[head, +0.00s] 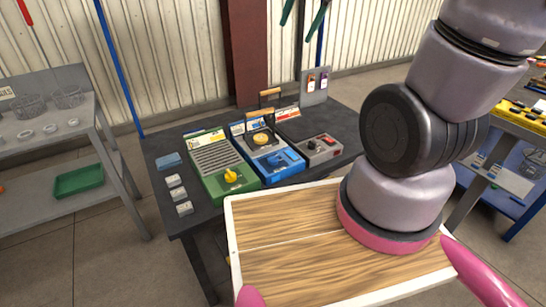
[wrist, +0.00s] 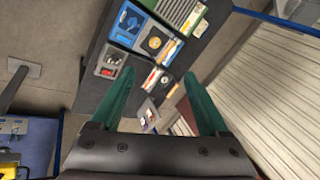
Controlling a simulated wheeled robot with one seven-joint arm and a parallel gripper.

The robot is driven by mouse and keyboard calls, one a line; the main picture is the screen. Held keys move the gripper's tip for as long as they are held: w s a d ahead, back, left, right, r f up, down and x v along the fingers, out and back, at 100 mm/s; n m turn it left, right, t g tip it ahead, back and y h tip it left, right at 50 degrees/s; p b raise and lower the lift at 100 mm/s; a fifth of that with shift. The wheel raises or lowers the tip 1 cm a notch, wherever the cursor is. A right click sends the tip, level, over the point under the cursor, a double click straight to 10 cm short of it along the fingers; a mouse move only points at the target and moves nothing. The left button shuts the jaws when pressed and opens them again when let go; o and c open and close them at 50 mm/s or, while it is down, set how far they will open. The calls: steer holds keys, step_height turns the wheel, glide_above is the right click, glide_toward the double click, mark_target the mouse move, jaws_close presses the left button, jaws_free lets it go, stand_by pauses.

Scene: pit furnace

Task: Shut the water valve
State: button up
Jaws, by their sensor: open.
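On the dark table, a blue unit (head: 272,161) has a blue handle (head: 284,161) at its front and a round yellowish gauge (head: 261,138) behind it. Its labels are too small to read, so I cannot confirm which unit is the water valve. The blue unit also shows at the top of the wrist view (wrist: 118,37). A green unit (head: 212,160) with a yellow handle (head: 231,176) stands left of it. My gripper (wrist: 158,74) is open, its green fingers apart with nothing between them. In the head view its fingertips (head: 298,29) show at the top, apart from the units.
A grey box (head: 318,151) with a red control stands right of the blue unit. An upright grey plate with tags (head: 314,86) is behind it. Small white blocks (head: 176,194) lie at the table's left. A shelf (head: 50,127) stands left, a blue workbench (head: 514,186) right.

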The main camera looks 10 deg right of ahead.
steer(key=w+a+f+m+g, duration=0.1)
steer(key=w+f+m, duration=0.1)
steer(key=w+f, duration=0.35)
steer(key=m+g+h, duration=0.3)
steer(key=m+g, duration=0.1)
steer(key=m, duration=0.3)
glide_above(273, 160)
step_height(273, 160, down, 31)
steer(key=f, duration=1)
steer(key=shift+w+d+f, duration=0.1)
steer(key=shift+w+f, duration=0.2)
steer(key=shift+f, duration=0.1)
steer(key=shift+c, duration=0.3)
jaws_close()
